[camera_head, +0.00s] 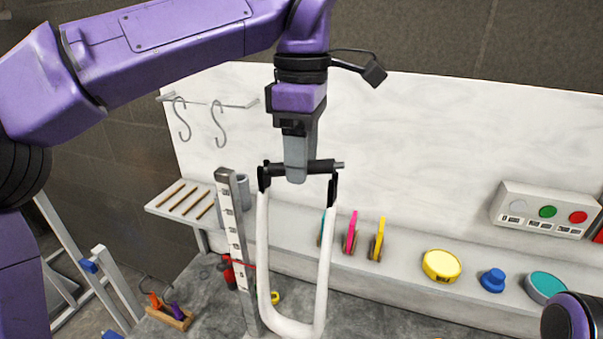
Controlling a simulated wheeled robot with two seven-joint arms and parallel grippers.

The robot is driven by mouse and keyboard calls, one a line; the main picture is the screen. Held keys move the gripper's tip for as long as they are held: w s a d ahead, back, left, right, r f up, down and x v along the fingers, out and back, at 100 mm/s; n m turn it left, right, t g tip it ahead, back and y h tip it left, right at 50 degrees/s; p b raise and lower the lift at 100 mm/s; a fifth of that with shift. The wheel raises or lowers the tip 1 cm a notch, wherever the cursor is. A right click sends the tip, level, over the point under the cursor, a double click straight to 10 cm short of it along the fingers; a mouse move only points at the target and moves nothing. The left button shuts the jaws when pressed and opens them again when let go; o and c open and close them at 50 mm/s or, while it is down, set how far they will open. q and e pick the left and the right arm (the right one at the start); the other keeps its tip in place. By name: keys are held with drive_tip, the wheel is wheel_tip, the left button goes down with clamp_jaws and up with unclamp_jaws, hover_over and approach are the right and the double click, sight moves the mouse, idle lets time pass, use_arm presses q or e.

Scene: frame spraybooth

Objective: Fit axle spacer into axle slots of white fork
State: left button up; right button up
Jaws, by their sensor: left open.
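Each leg ends in a black tip with an axle slot. The axle spacer (322,166), a black rod with a thin grey end at the right, lies level across the two black tips. I cannot tell how deep its ends sit in the slots. My left gripper (296,176) points down at the middle of the spacer, its grey fingers open and overlapping the rod in the picture. My right gripper is out of view.
A post with a printed scale (237,250) stands close left of the fork. Behind are a shelf with coloured brushes (351,235), a yellow tin (441,265) and a button box (544,211). Hooks (217,125) hang from a rail. A wooden block with tools (170,316) sits front left.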

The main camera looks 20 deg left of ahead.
use_arm(q)
drive_tip(key=shift+w+f, duration=0.35)
drive_tip(key=shift+f, duration=0.25)
drive_tip(key=shift+s+r, duration=0.2)
drive_tip(key=shift+s, duration=0.2)
drive_tip(key=shift+s+a+r, duration=0.1)
drive_tip(key=shift+s, duration=0.2)
drive_tip(key=shift+c, duration=1.2)
drive_tip(key=c, duration=0.5)
drive_tip(key=shift+w, duration=0.15)
clamp_jaws()
